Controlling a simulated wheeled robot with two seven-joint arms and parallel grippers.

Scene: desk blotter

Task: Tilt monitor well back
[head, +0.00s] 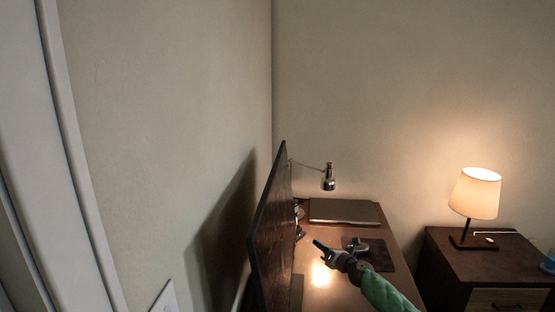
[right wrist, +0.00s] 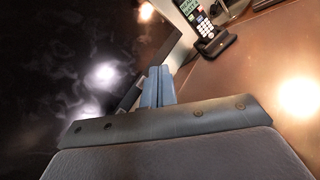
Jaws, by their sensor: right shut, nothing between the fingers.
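The monitor (head: 271,225) stands at the left side of the desk, seen nearly edge-on in the head view. Its dark, glossy screen (right wrist: 70,60) fills the left of the right wrist view and carries bright reflections. My right gripper (head: 317,244) is over the desk, to the right of the monitor in the head view. Its blue fingers (right wrist: 157,86) are shut with nothing between them. In the right wrist view the fingertips overlap the monitor's lower edge; I cannot tell whether they touch it. My left gripper is not in view.
A cordless phone (right wrist: 208,30) stands on the desk (right wrist: 235,75). A closed laptop (head: 345,211) lies at the back, near a small desk lamp (head: 328,180). A dark pad (head: 397,257) lies right of my gripper. A lit lamp (head: 475,195) stands on a nightstand (head: 470,266).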

